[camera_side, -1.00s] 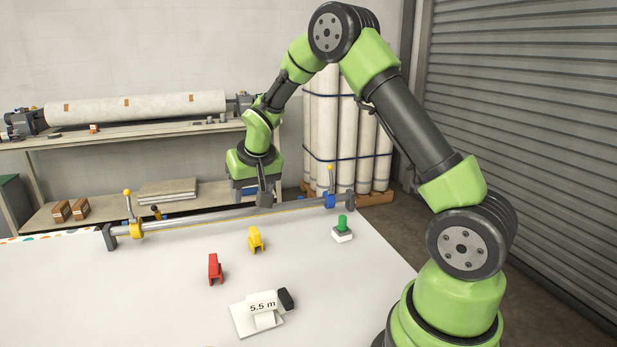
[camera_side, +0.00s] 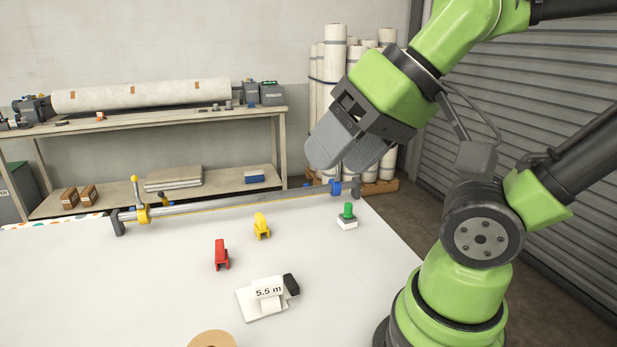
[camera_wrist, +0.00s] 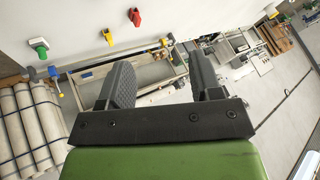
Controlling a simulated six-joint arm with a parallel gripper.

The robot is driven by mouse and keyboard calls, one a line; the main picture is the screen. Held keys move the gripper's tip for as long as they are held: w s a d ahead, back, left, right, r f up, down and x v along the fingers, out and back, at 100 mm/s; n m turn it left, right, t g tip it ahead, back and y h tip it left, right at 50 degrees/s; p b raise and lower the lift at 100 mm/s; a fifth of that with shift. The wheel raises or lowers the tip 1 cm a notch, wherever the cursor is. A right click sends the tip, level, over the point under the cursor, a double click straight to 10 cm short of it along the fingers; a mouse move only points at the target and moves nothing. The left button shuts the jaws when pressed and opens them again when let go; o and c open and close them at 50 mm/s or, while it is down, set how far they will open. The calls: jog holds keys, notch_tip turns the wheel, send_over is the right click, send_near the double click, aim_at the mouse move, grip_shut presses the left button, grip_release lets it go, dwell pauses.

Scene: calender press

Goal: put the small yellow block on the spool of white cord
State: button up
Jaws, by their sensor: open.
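A small yellow piece (camera_side: 262,226), shaped more like a clip than a plain block, stands on the white table. It also shows in the wrist view (camera_wrist: 137,17). I cannot make out a spool of white cord in either view. A tan ring-shaped thing (camera_side: 212,340), cut off at the bottom edge of the side view, may be a roll or spool; its kind is unclear. My gripper (camera_side: 343,158) is open and empty, raised above the table's back right, away from the yellow piece. Its spread fingers (camera_wrist: 163,35) show in the wrist view.
A metal bar (camera_side: 240,203) spans the back edge. Tall white rolls (camera_side: 330,50) stand behind.

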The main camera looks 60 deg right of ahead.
jog(key=shift+w, duration=0.1)
jog(key=m+g+h, duration=0.3)
jog(key=h, duration=0.1)
send_over(261, 217)
jog(key=s+a, duration=0.4)
notch_tip(261, 217, down, 15)
jog(key=shift+g+h, duration=0.3)
jog(key=x, duration=0.7)
jog(key=d+x, duration=0.1)
jog(key=x, duration=0.2)
jog(key=shift+s+d+f, duration=0.1)
jog(key=shift+s+f, duration=0.15)
jog(key=shift+s, duration=0.05)
jog(key=shift+w+x, duration=0.1)
jog(key=shift+x, duration=1.5)
jog(key=shift+w+x, duration=0.15)
jog(key=shift+x, duration=1.4)
jog(key=shift+c, duration=0.4)
